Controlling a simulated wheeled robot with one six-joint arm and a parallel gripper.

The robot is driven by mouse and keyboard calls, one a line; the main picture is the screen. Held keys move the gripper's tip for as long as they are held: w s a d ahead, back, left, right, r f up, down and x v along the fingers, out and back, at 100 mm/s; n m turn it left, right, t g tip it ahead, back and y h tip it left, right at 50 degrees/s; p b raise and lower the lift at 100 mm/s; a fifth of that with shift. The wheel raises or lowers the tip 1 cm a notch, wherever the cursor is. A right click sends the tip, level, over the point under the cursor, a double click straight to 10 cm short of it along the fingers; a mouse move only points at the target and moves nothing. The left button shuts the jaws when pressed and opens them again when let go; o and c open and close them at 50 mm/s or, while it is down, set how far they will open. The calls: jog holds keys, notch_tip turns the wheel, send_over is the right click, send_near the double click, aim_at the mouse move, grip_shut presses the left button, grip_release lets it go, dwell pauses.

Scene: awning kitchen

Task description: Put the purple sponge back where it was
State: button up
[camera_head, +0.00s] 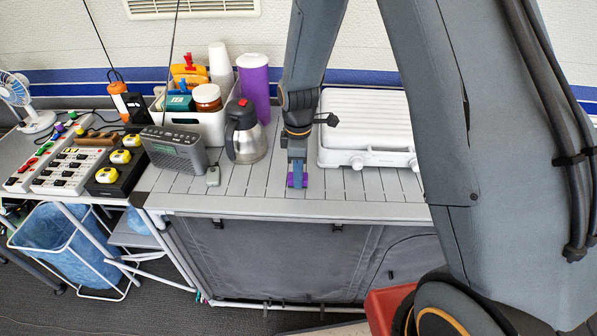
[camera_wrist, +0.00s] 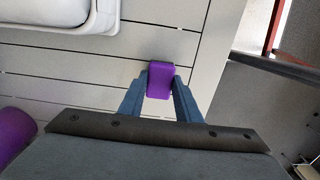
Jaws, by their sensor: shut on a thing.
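The purple sponge (camera_wrist: 160,79) is a small block between the two blue fingers of my gripper (camera_wrist: 159,93) in the wrist view. The fingers are shut on its sides. In the head view the sponge (camera_head: 297,180) shows at the tip of my gripper (camera_head: 297,172), over the grey slatted counter (camera_head: 345,203) near its front edge. It is at or just above the slats; I cannot tell whether it touches them.
A white griddle (camera_head: 368,125) stands just right of my gripper. A steel jug (camera_head: 245,135), a grey radio (camera_head: 175,150) and a small grey item (camera_head: 213,176) stand to its left. A purple cylinder (camera_head: 257,92) is behind. The counter's front strip is clear on both sides.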

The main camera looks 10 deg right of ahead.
jog(key=shift+f, duration=0.15)
jog(key=o, duration=1)
notch_tip(320, 180, up, 12)
jog(key=b, duration=0.3)
jog(key=s+d+m, duration=0.3)
jog(key=s+m, duration=0.2)
jog(key=s+d+m+t, duration=0.1)
jog(key=s+d+m, duration=0.3)
jog(key=s+m, duration=0.1)
jog(key=s+d+m, duration=0.3)
jog(key=s+m, duration=0.2)
jog(key=s, duration=0.1)
jog(key=shift+d+m, duration=0.25)
jog(key=shift+m, duration=0.15)
